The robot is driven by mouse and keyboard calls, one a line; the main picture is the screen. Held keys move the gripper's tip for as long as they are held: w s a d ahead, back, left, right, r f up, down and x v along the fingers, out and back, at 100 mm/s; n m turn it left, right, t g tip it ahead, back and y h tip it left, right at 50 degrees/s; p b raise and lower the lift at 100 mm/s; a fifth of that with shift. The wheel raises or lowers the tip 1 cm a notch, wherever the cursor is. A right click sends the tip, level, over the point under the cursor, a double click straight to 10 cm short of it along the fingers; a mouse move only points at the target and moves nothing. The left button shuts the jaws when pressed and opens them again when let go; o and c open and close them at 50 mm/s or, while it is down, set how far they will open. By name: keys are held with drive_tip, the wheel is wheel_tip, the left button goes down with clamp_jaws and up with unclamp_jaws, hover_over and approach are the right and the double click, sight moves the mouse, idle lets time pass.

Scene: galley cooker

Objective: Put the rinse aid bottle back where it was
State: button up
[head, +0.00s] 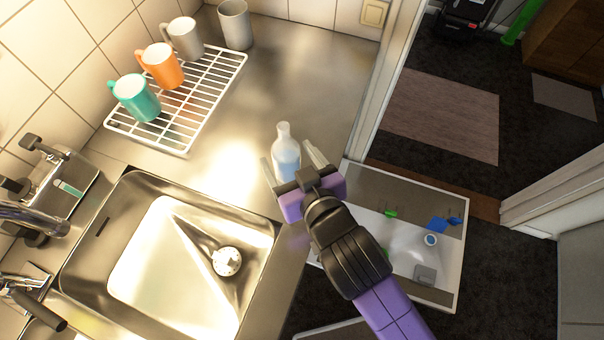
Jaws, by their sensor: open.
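A bottle (284,148), clear to white at the top with pale blue in its body, stands upright on the steel worktop (325,65), right of the sink and close to the front edge. I take it for the rinse aid bottle; no label can be read. My gripper (292,161) is open, with one finger on each side of the bottle. I cannot tell whether the fingers touch it. The palm hides the bottle's lower part.
An open white drawer (461,253) below the worktop holds a white bottle (429,249) with a blue cap, a blue item (438,224) and a grey block (425,274). A sink (150,187) lies left. Mugs stand on a white rack (203,106); a grey cup (235,27) stands beside it.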

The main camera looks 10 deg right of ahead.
drive_tip(key=v, duration=0.7)
drive_tip(key=shift+s+b, duration=0.25)
drive_tip(key=shift+b, duration=0.15)
drive_tip(key=shift+d+r, duration=0.1)
drive_tip(key=s+d+m+h, duration=0.1)
drive_tip(key=s+d, duration=0.5)
drive_tip(key=s, duration=0.4)
drive_tip(key=s+d+m+t+h, duration=0.1)
drive_tip(key=s+d, duration=0.6)
drive_tip(key=s, duration=0.3)
drive_tip(key=shift+s+d+f+t+h, duration=0.25)
drive_tip(key=shift+d+f+t+h, duration=0.05)
drive_tip(key=shift+f+h, duration=0.15)
